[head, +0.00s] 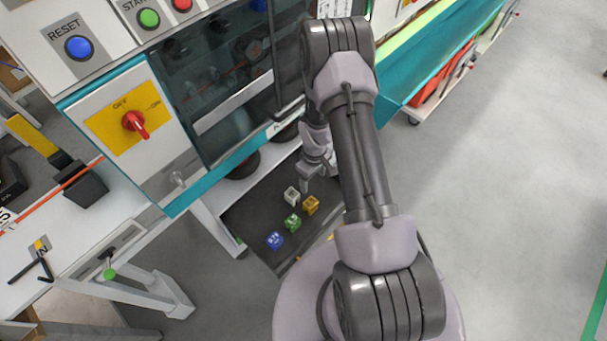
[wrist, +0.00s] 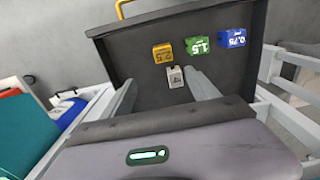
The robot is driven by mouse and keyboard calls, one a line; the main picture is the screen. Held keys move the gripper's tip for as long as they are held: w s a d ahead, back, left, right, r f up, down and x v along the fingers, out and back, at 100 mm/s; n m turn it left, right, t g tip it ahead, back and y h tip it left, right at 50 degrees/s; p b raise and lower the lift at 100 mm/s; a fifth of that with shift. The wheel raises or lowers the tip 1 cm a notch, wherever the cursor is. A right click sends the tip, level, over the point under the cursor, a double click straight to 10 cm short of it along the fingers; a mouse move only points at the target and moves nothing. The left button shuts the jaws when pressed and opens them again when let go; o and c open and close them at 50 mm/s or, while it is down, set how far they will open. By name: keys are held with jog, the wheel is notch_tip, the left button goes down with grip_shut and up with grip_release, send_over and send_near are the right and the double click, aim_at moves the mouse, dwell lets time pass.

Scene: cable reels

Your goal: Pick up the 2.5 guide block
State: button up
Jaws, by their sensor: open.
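The 2.5 guide block is the yellow one (wrist: 162,53), lying on a dark tray (wrist: 130,62) in the wrist view; its number appears upside down. In the head view the yellow block (head: 311,204) is the rightmost of the group. My gripper (wrist: 160,78) is open, with its two fingers spread apart. A white block (wrist: 175,77) shows between the fingers, nearer the right one; I cannot tell its height relative to them. The yellow block lies beyond the fingertips in the wrist view. In the head view my gripper (head: 308,182) is just above the white and yellow blocks.
A green 1.5 block (wrist: 198,44) and a blue 0.75 block (wrist: 232,38) lie to the right of the yellow one in the wrist view. The tray has a raised rim. A machine cabinet (head: 235,117) stands close behind the tray in the head view. Open floor lies right.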

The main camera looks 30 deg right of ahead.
jog(key=b, duration=0.4)
send_over(311, 203)
notch_tip(311, 203, down, 12)
jog(key=shift+r, duration=0.25)
notch_tip(311, 203, down, 6)
jog(key=b, duration=0.2)
jog(key=shift+w+b, duration=0.1)
jog(key=shift+b, duration=0.2)
jog(key=shift+r, duration=0.15)
jog(key=shift+c, duration=1.1)
grip_shut()
